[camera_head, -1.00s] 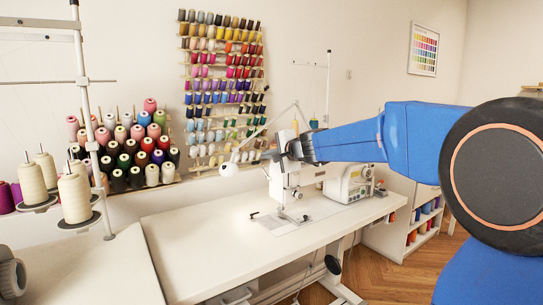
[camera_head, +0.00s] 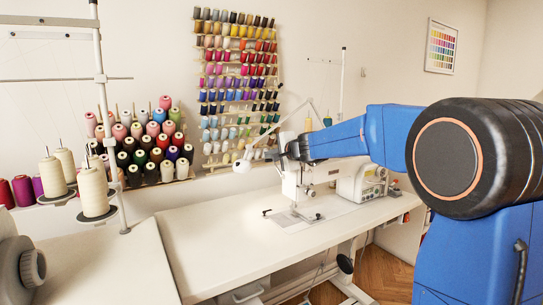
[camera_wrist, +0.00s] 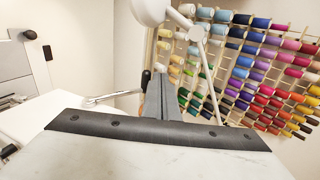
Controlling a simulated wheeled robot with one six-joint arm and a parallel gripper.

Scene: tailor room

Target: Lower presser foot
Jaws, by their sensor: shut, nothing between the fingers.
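The white sewing machine (camera_head: 292,182) stands on the table, its head partly hidden behind my gripper and arm. The presser foot (camera_head: 294,209) is small at the needle plate; whether it is raised or down is too small to tell. My gripper (camera_head: 280,152) is at the upper left of the machine head. In the wrist view my gripper's fingers (camera_wrist: 160,97) are shut with nothing between them. A thin metal lever (camera_wrist: 112,97) with a black knob (camera_wrist: 146,78) shows just left of the fingers; I cannot tell whether they touch.
A white lamp (camera_head: 242,166) hangs close to my gripper and also shows in the wrist view (camera_wrist: 150,10). The white tabletop (camera_head: 205,240) is clear at the left. Thread cones (camera_head: 95,196) stand further left, and a spool rack (camera_head: 238,80) is on the wall.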

